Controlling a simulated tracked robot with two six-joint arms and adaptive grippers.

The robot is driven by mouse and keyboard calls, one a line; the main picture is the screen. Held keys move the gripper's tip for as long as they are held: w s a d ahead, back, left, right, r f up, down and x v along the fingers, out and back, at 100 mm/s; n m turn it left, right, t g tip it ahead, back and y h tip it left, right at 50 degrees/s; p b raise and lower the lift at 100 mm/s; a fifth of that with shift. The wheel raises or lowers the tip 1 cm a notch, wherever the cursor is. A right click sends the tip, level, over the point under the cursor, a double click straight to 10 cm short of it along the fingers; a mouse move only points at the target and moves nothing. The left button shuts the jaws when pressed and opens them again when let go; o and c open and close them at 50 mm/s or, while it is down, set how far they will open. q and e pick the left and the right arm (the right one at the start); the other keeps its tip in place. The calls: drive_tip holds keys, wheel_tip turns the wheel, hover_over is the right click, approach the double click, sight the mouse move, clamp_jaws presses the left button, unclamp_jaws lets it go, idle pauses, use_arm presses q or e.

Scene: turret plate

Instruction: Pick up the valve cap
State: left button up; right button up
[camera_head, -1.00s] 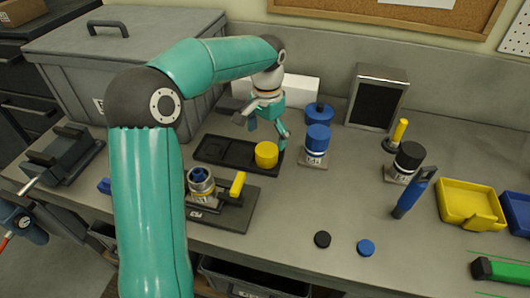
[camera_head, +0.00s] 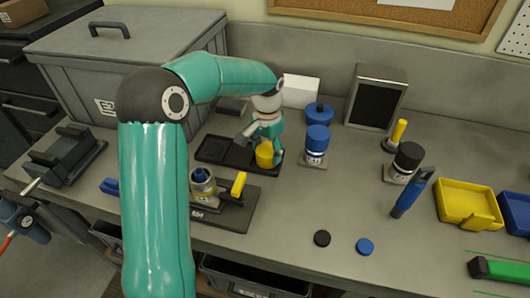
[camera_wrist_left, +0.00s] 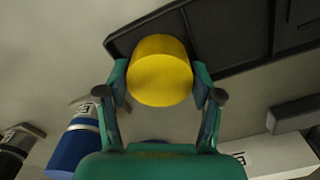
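The yellow cap (camera_head: 264,154), a short plain cylinder, stands at the right end of the dark tray and appears to be the valve cap. It also shows large in the left wrist view (camera_wrist_left: 160,72). My left gripper (camera_head: 266,143) is over it, with one finger on each side. In the left wrist view the gripper (camera_wrist_left: 162,88) is open around the cap, and the fingers look close to its sides; I cannot tell whether they touch it. My right gripper is not in view.
The dark tray (camera_head: 215,150) lies under the cap. A blue-topped cylinder (camera_head: 316,142) stands close to its right. A fixture with a yellow handle (camera_head: 239,185) is in front. A grey bin (camera_head: 75,62) is behind left. The bench's middle right is mostly clear, with two small discs.

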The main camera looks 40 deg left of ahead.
use_arm(q)
drive_tip(key=c, duration=0.4)
drive_tip(key=shift+r, duration=0.85)
wheel_tip(320, 180, up, 18)
drive_tip(key=p, duration=0.1)
wheel_tip(320, 180, up, 5)
drive_tip(key=p, duration=0.6)
hover_over(267, 150)
drive_tip(key=shift+r, duration=0.2)
